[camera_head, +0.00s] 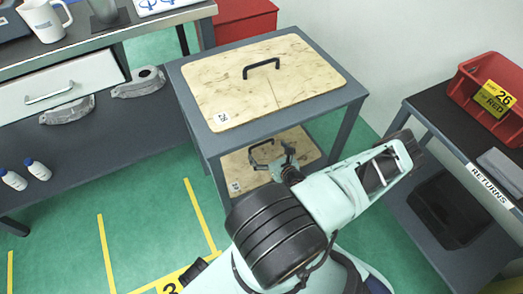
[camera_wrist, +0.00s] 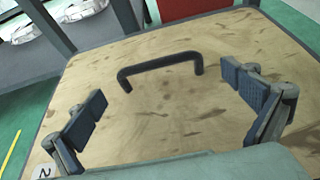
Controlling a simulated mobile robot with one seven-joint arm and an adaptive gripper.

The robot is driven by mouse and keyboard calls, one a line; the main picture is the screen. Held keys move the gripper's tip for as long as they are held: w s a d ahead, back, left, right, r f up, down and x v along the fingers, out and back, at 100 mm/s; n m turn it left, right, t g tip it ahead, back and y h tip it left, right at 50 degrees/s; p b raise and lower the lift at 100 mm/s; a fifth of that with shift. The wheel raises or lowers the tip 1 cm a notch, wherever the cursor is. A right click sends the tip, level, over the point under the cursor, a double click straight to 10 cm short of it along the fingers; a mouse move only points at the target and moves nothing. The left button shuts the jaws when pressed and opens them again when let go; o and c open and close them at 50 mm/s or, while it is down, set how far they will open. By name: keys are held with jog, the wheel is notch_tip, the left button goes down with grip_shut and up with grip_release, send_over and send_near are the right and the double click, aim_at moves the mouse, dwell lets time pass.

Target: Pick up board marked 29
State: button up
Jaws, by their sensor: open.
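A wooden board (camera_head: 239,164) with a black handle lies on the lower shelf of the grey stand. A similar board (camera_head: 215,85) with a black handle (camera_head: 261,67) lies on top. Each has a small white label at its near left corner, too small to read in the head view. My gripper (camera_head: 270,158) reaches over the lower board. In the wrist view my gripper (camera_wrist: 172,101) is open and empty. The handle (camera_wrist: 160,63) stands beyond its spread fingers, not between them. A label (camera_wrist: 43,172) there shows a "2"; the rest is cut off.
The stand's top (camera_head: 357,91) and legs enclose the lower shelf. A bench with grey castings (camera_head: 67,107) stands left. A returns table (camera_head: 428,116) with a red bin (camera_head: 480,78) stands right. Green floor is clear at lower left.

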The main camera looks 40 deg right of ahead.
aim_at(263, 151)
jog(key=x, duration=0.3)
jog(key=shift+w+f+b, duration=0.15)
jog(key=shift+w+b, duration=0.05)
jog(key=shift+b, duration=0.2)
jog(key=c, duration=1.5)
jog(key=shift+c, duration=0.6)
jog(key=shift+r, duration=0.25)
